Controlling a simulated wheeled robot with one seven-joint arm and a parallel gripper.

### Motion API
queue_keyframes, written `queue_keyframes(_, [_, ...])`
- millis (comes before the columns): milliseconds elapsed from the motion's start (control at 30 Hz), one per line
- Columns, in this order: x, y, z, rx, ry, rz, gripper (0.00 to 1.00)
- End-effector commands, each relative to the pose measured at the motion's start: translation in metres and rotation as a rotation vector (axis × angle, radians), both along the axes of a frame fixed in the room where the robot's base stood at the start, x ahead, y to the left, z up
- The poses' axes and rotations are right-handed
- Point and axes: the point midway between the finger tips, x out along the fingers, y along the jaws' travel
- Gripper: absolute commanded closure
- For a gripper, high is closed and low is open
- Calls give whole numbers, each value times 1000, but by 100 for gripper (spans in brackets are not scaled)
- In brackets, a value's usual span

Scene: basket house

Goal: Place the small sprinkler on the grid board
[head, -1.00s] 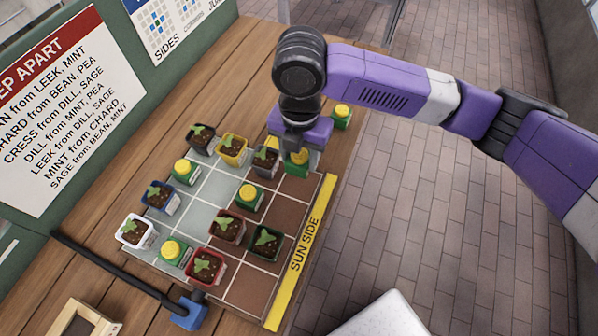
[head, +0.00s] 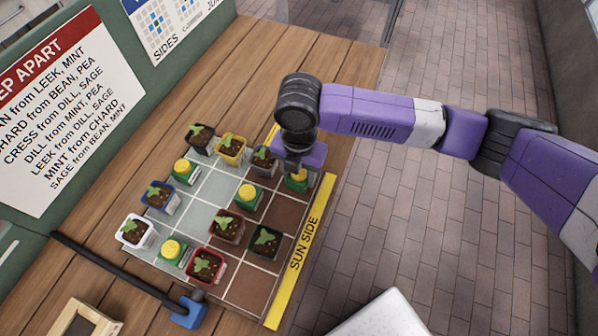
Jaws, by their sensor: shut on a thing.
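The small sprinkler (head: 297,180), green with a yellow top, is directly below my gripper (head: 299,160). My gripper is shut on it, pointing down, at the far right corner cell of the grid board (head: 217,192). I cannot tell whether its base touches the board. Several similar sprinklers stand on or at the board, one near the centre (head: 248,197), one at the left (head: 184,172) and one at the near left (head: 172,251). The fingertips are small and partly hidden by the wrist.
Several potted seedlings fill other cells, including a grey pot (head: 265,163) beside my gripper and a yellow pot (head: 231,150). A yellow "SUN SIDE" strip (head: 302,252) edges the board. A blue-headed tool (head: 187,310) lies at the near edge. Some brown cells are bare.

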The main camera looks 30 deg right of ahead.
Motion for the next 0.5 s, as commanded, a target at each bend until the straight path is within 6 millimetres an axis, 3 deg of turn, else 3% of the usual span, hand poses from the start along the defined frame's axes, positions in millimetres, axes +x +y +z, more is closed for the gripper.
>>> queue_keyframes(33, [0,0,-3,1,1,0,99])
queue_keyframes(67, [0,0,-3,1,1,0,51])
queue_keyframes(167, [0,0,-2,0,0,0,32])
queue_keyframes(500, [0,0,0,0,0,0,31])
